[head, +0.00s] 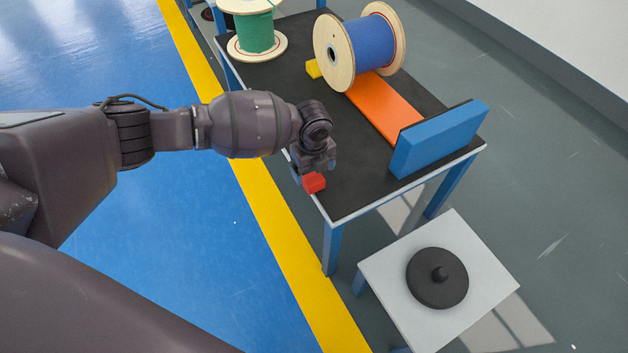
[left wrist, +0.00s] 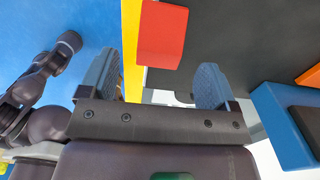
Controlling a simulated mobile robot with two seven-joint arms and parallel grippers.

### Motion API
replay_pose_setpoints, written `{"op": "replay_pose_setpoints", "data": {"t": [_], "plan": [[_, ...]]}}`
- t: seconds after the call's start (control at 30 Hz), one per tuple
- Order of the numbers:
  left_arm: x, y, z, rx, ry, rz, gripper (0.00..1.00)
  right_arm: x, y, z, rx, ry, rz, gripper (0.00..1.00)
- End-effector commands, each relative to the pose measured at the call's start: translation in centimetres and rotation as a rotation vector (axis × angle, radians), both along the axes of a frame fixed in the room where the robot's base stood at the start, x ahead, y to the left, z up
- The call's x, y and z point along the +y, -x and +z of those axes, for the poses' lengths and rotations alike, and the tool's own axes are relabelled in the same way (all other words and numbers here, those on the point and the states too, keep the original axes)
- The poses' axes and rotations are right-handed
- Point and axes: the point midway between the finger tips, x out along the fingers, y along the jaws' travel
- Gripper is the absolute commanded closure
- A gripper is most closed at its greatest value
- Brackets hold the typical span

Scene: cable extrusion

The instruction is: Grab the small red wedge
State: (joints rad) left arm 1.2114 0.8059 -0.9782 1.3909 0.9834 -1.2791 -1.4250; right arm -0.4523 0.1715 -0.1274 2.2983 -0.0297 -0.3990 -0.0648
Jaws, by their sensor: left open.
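The small red wedge (head: 314,182) sits on the black table top, at its near left edge in the head view. In the left wrist view the red wedge (left wrist: 162,34) is at the top middle, in line with the gap between the fingers. My left gripper (head: 321,167) is right beside and above the wedge, pointing down, and partly hides the table there. In the left wrist view its two fingers (left wrist: 156,80) are spread apart with nothing held between them. Whether a finger touches the wedge cannot be told.
An orange ramp (head: 385,108) leads to a blue block (head: 438,138) on the table (head: 350,195). A blue cable spool (head: 372,40) stands by a yellow wedge (head: 313,69). A green spool (head: 256,33) stands farther back. A white stand (head: 390,280) with a black disc (head: 437,285) is in front.

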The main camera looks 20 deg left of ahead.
Motion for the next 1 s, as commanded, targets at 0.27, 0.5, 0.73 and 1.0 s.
{"op": "replay_pose_setpoints", "data": {"t": [0.27,0.5,0.73,1.0], "plan": [[0.1,0.1,-4.1,0.009,-0.001,-0.001,0.17,0.3,-0.5,-0.2,-0.012,0.019,0.031,0.57],[0.1,-0.1,-3.8,0.003,0.0,-0.001,0.19,0.5,-1.1,0.5,-0.034,0.02,0.039,0.57],[0.1,-0.1,-3.8,0.004,0.0,0.0,0.54,0.4,-0.7,0.1,-0.022,0.021,0.036,0.57],[0.1,0.0,-3.8,0.004,0.0,0.0,0.71,0.4,-0.5,-0.1,-0.016,0.018,0.029,0.57]]}}
